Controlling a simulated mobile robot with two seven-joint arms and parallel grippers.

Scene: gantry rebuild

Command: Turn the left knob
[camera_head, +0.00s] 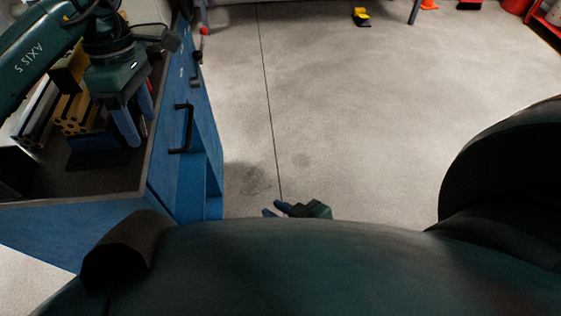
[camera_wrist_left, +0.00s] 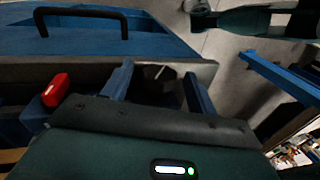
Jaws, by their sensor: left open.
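No left knob can be made out clearly in either view. My left gripper (camera_head: 128,124) points down over the dark top of the blue bench at the left of the head view. In the left wrist view my left gripper (camera_wrist_left: 158,78) has its two blue fingers spread apart. A small dark shape shows between and beyond them, too unclear to name. My right gripper (camera_head: 275,209) shows small beyond my body, low over the floor, its blue fingers apart and empty.
The blue bench (camera_head: 183,165) has a black handle (camera_head: 184,128), also seen in the left wrist view (camera_wrist_left: 82,14). Yellow and grey profiles (camera_head: 75,113) lie left of my left gripper. A red block (camera_wrist_left: 55,90) is near it. The floor (camera_head: 350,110) is mostly clear.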

